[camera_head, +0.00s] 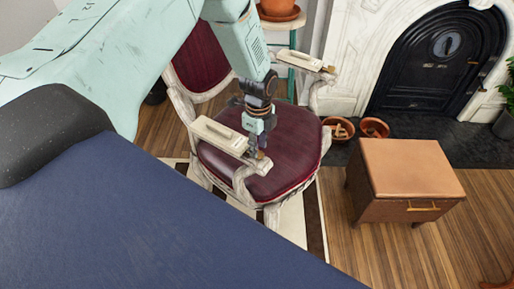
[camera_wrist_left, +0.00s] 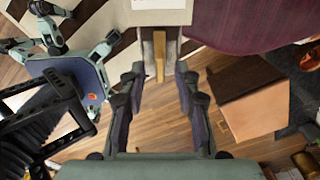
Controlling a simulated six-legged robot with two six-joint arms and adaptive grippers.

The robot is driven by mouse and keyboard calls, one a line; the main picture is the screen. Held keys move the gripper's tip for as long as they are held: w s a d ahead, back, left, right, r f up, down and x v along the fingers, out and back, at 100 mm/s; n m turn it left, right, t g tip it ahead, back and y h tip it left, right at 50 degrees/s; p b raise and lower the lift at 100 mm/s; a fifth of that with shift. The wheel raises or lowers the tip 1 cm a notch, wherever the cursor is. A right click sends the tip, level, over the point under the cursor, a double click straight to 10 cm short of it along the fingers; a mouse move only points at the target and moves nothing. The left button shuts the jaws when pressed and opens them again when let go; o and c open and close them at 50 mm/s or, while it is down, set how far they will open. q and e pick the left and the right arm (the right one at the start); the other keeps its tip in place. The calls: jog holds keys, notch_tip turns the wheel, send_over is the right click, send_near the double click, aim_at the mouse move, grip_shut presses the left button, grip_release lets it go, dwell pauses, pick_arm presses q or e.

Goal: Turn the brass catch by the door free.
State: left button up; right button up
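Two off-white boxes lie on the chair's armrests in the head view, a near one (camera_head: 222,135) and a far one (camera_head: 305,60). Each has a small brass piece at its end. The near brass catch (camera_head: 260,155) is partly hidden by my left gripper (camera_head: 259,146). In the left wrist view the brass catch (camera_wrist_left: 160,55) stands out below the edge of the box (camera_wrist_left: 160,12). My left gripper (camera_wrist_left: 160,67) is open, with the catch between and just beyond its two fingertips, and no contact is clear. My right gripper is not in view.
The red chair seat (camera_head: 275,150) lies just beyond and below the left gripper. A brown cabinet (camera_head: 405,175) with a brass handle stands to the right. Behind it are terracotta pots (camera_head: 375,127) and the black arched fireplace door (camera_head: 440,60). Wooden floor is bare between the chair and cabinet.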

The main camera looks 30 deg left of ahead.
pick_arm(q)
jog(key=shift+d+f, duration=0.1)
jog(key=shift+f, duration=0.35)
jog(key=shift+d, duration=0.2)
jog(key=shift+a+f, duration=0.2)
jog(key=shift+a, duration=0.1)
jog(key=shift+c, duration=0.5)
jog(key=shift+d+r, duration=0.1)
jog(key=shift+d, duration=0.1)
jog(key=c, duration=0.5)
jog(key=shift+a, duration=0.1)
grip_shut()
